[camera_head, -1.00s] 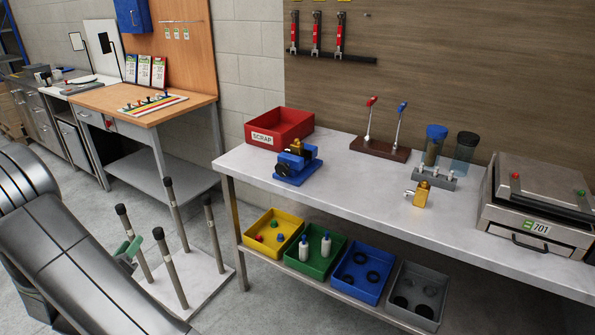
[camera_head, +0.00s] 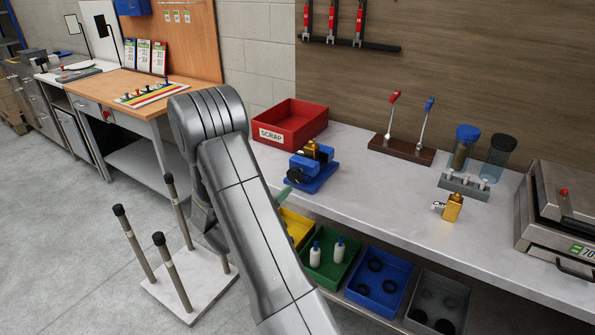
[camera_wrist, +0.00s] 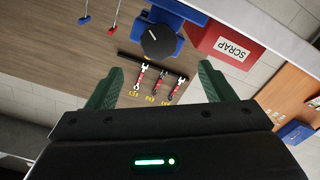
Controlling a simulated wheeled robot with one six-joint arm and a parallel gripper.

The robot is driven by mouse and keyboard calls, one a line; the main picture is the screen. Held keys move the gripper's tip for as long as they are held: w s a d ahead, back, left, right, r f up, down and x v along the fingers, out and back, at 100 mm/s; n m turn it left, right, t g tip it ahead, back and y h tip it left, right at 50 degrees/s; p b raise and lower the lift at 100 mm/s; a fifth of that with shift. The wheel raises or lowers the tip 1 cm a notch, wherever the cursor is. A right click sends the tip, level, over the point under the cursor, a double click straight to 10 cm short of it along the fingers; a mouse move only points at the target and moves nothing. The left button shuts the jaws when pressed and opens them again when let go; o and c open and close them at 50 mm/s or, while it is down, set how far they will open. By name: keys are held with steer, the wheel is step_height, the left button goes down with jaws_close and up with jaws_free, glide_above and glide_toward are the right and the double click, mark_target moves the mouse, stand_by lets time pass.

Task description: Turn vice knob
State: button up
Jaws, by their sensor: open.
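The blue vice (camera_head: 322,178) stands on the light workbench near its left end, with a brass part (camera_head: 311,150) in it. Its dark round knob (camera_head: 294,177) faces the front left. In the wrist view the knob (camera_wrist: 158,42) appears large, with a pale mark on its face, against the blue vice body (camera_wrist: 182,12). My gripper (camera_wrist: 161,68) is open and empty, its green fingers spread on either side of the knob's line and short of it. In the head view my arm hides most of the gripper; a green finger (camera_head: 283,195) shows just below the knob.
A red SCRAP bin (camera_head: 292,124) sits behind the vice. A lever stand (camera_head: 402,150), a grey rack (camera_head: 463,185) and another brass part (camera_head: 453,207) are to the right. Coloured bins line the shelf below. A floor stand with upright posts (camera_head: 171,272) is left of my arm.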

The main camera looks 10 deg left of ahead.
mark_target(293, 176)
steer(key=p+x, duration=0.2)
steer(key=x, duration=0.7)
steer(key=shift+w+d+r, duration=0.1)
steer(key=shift+w+d, duration=0.1)
steer(key=shift+w, duration=0.1)
steer(key=shift+p+x, duration=0.3)
steer(key=shift+x, duration=0.45)
steer(key=shift+c, duration=0.3)
steer(key=c, duration=0.9)
